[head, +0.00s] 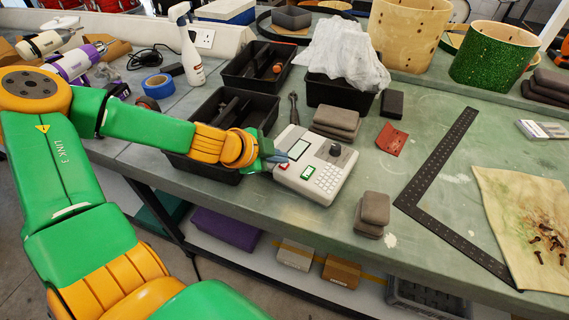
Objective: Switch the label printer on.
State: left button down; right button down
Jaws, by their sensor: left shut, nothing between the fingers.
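The label printer (319,160) is a pale grey box on the bench. Its top has a bluish-grey screen, a dark round knob, a keypad, a green-framed part (308,172) and a small red part (284,165) near the left edge. I cannot tell from the screen whether it is on. My left gripper (279,157) is shut and empty at the printer's left edge, close to the red part and the screen. I cannot tell whether it touches the printer. My right gripper is not in view.
Black bins (262,66) stand behind and left of the printer; another holds white plastic sheeting (343,52). Grey pads (337,120) lie just behind it, more pads (373,210) at its right. A black square (432,172) lies further right. Some bare bench shows between them.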

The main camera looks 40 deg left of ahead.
aim_at(280, 167)
pick_arm(q)
jog(key=shift+f, duration=0.3)
jog(key=shift+r, duration=0.1)
jog(key=shift+r+p, duration=0.7)
jog(key=shift+r, duration=0.1)
notch_tip(280, 167, up, 6)
jog(key=p, duration=0.5)
jog(key=shift+p, duration=0.4)
